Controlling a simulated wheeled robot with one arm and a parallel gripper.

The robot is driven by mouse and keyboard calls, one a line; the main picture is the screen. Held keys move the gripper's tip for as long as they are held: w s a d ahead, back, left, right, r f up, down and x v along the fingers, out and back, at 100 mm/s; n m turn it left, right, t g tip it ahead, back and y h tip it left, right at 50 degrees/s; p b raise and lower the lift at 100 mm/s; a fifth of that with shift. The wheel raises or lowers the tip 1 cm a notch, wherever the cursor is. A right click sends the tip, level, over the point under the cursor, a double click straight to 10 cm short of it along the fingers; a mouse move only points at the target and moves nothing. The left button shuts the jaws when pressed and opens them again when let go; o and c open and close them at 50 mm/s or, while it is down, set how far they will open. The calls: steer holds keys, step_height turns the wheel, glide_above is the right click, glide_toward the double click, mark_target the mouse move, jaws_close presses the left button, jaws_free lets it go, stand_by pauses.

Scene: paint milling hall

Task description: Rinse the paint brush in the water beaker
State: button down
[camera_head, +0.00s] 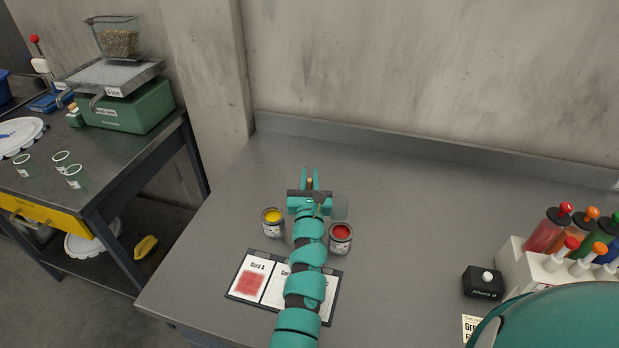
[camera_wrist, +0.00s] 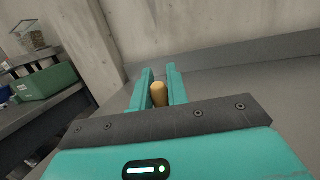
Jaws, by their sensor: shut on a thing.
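My gripper (camera_head: 310,176) is over the grey bench, behind the two paint cans, with its fingers pointing toward the back wall. In the wrist view my gripper (camera_wrist: 160,84) is shut on the paint brush, whose rounded wooden handle end (camera_wrist: 160,94) shows between the fingers. A small tan bit of the paint brush (camera_head: 310,183) also shows in the head view. Its bristles are hidden. I cannot tell whether the bristles are inside the beaker.
A yellow paint can (camera_head: 273,222) and a red paint can (camera_head: 341,238) flank my arm. A card board (camera_head: 250,279) lies in front, partly under my arm. At right are a black button box (camera_head: 483,282) and a white rack (camera_head: 522,272) of colored tubes. The back bench is clear.

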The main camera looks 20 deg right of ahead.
steer(key=shift+r, duration=0.15)
step_height(320, 180, up, 8)
steer(key=p, duration=0.7)
stand_by(0.5)
steer(key=shift+r, duration=0.15)
stand_by(1.4)
step_height(320, 180, up, 3)
steer(key=p, duration=0.3)
stand_by(0.5)
